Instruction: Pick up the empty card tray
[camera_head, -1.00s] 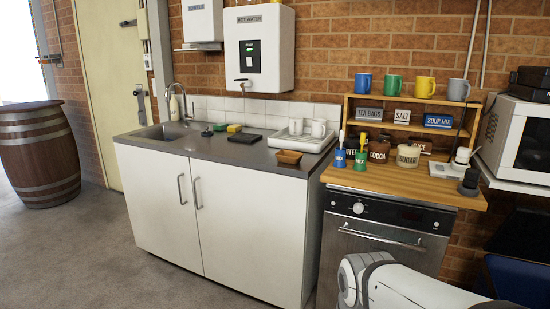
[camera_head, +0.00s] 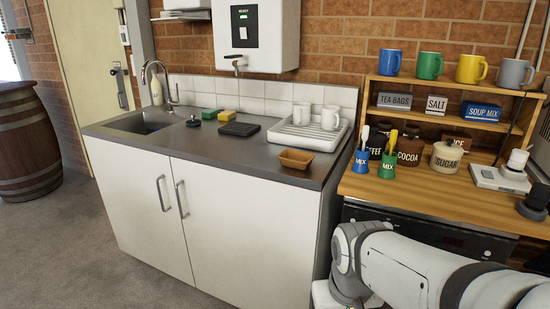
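A small brown open tray (camera_head: 296,159), which looks like the card tray, sits on the grey counter (camera_head: 245,165) near its front right edge, in front of the white draining tray (camera_head: 322,138). No contents show inside it. My arm is at the lower right, beside the counter's right end and in front of the wooden worktop, clear of the brown tray. My gripper's fingers do not show.
Two white mugs stand in the draining tray. A black pad (camera_head: 240,129), sponges (camera_head: 228,116) and a sink (camera_head: 143,122) lie further left. The wooden worktop (camera_head: 425,196) holds jars, spoon pots and a shelf of coloured mugs.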

